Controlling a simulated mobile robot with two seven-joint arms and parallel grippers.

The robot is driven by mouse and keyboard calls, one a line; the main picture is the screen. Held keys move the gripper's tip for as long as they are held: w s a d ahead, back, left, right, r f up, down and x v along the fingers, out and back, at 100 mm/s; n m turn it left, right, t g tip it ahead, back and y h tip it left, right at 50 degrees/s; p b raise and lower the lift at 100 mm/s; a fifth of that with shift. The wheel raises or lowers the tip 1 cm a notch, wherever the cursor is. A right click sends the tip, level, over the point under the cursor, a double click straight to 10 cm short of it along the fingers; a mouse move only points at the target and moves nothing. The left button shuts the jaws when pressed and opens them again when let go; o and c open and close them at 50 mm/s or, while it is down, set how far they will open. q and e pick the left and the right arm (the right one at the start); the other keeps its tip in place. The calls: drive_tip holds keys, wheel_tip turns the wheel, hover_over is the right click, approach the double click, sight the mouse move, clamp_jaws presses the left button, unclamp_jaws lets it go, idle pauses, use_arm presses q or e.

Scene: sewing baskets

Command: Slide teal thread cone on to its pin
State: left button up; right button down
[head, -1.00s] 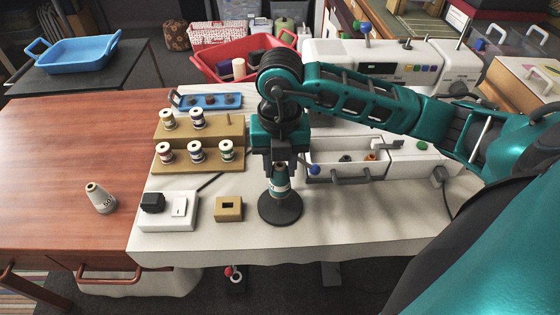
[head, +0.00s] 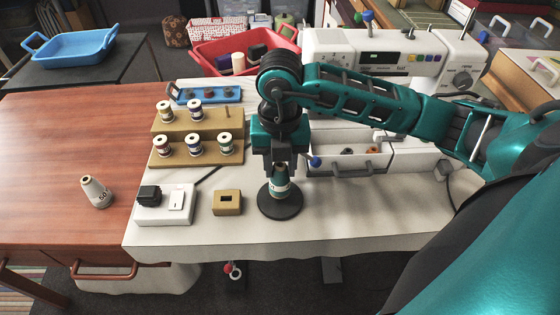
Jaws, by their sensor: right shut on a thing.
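My right gripper (head: 281,170) points down and is shut on the teal thread cone (head: 279,190). The cone is upright, with a tan top and a pale label band. It is over the middle of a round black stand (head: 280,211), and its lower end appears at or very near the stand's plate. The pin is hidden, so I cannot tell directly whether the cone is around it. My left gripper is not in view.
A grey cone (head: 96,192) stands on the wooden table at left. A tan block (head: 227,203), a white switch box (head: 172,212) and a tiered spool rack (head: 222,161) lie left of the stand. A sewing machine (head: 340,45) and open drawer (head: 335,167) are behind right.

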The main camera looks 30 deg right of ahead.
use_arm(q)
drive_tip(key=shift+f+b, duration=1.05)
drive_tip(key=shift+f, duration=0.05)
use_arm(e)
drive_tip(key=shift+f, duration=1.35)
drive_tip(key=c, duration=0.7)
unclamp_jaws()
use_arm(q)
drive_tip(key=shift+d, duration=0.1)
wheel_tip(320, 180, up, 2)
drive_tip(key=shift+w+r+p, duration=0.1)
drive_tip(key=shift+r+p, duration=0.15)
drive_tip(key=shift+p, duration=0.85)
use_arm(e)
wheel_tip(320, 180, up, 13)
